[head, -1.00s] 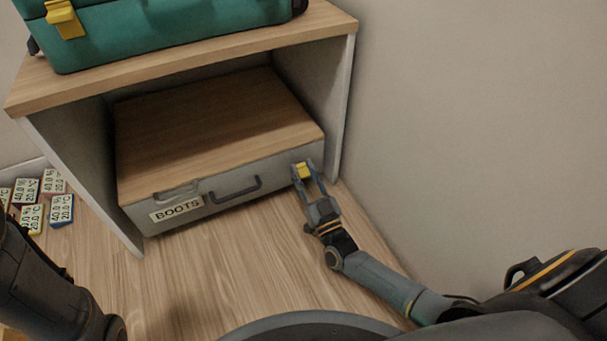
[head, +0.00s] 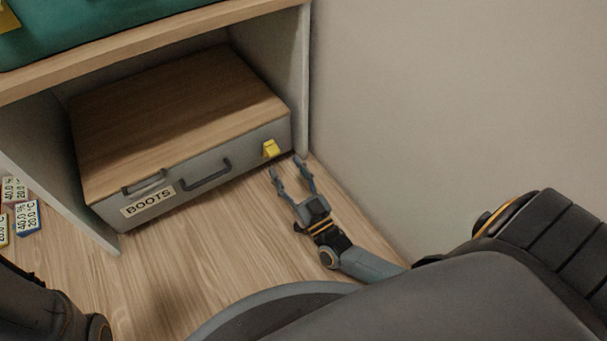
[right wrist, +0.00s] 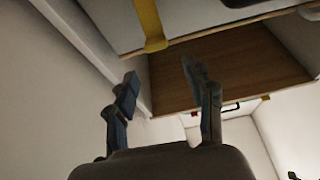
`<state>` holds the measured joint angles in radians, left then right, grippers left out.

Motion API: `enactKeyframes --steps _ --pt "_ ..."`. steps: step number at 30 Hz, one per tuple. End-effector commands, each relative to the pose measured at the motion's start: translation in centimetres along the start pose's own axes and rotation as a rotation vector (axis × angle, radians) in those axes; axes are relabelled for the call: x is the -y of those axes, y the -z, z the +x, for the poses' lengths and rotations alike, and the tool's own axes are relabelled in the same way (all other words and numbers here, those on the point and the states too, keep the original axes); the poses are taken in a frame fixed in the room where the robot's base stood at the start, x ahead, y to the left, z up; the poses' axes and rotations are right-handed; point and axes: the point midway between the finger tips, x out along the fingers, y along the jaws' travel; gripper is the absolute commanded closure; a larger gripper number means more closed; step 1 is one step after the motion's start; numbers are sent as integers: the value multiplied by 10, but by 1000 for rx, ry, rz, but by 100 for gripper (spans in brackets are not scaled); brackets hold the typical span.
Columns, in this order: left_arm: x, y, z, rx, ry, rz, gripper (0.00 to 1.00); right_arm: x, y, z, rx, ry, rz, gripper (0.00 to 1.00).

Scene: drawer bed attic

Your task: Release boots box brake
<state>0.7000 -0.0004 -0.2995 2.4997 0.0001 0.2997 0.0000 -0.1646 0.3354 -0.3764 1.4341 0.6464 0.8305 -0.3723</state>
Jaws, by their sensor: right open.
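The boots box (head: 228,157) sits in the lower bay of the shelf unit, with a wood top, grey front, dark handles and a "BOOTS" label (head: 148,202). A yellow brake tab (head: 271,148) is at the right end of its front. In the right wrist view a yellow strip, likely the same tab (right wrist: 150,25), shows at the top. My right gripper (head: 286,166) is open and empty, just below and right of the tab, apart from it. Its two fingers also show in the right wrist view (right wrist: 160,75). My left gripper is out of view.
The shelf unit's right side panel (head: 304,85) and the wall (head: 430,100) stand close to my right gripper. A green case (head: 110,28) is on top. Small marked blocks (head: 27,217) lie at the left. The floor (head: 185,275) before the box is clear.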

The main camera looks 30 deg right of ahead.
Motion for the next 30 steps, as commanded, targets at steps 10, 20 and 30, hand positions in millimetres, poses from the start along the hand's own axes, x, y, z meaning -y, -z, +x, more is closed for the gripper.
enactKeyframes --steps 10,20,30 --pt "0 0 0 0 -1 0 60 0 24 -62 2 1 -1 47" --pt "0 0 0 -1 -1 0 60 0 28 -72 0 1 -1 47" --pt "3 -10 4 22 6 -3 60 11 37 -63 33 42 16 96"
